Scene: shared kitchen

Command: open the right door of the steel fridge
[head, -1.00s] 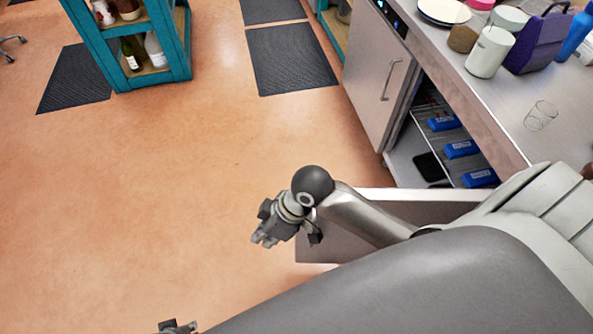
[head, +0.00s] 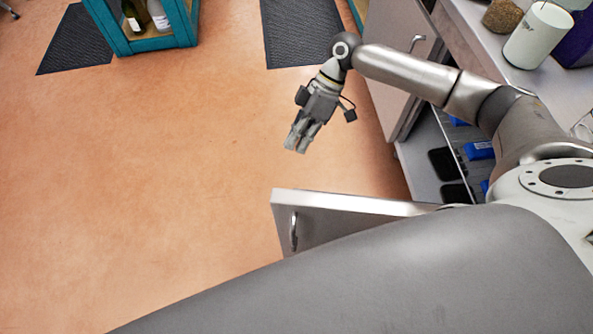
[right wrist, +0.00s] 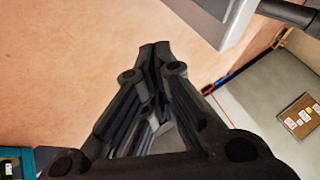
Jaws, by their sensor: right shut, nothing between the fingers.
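The steel fridge is built in under the counter. Its right door (head: 330,222) stands swung out from the front, with its handle (head: 293,232) on the face toward the left. Its left door (head: 390,90) looks closed. My right gripper (head: 296,150) is shut and empty, above the floor beyond the open door and apart from it. In the right wrist view the gripper fingers (right wrist: 155,46) meet, with a steel panel edge (right wrist: 238,22) at the upper right. My arm and body hide part of the fridge inside. My left gripper is out of view.
Blue packages (head: 480,150) and dark items sit on the fridge shelves. A white canister (head: 538,36) stands on the counter (head: 478,50). A teal shelf unit (head: 150,42) and dark mats (head: 300,35) are farther off. The floor at left is clear.

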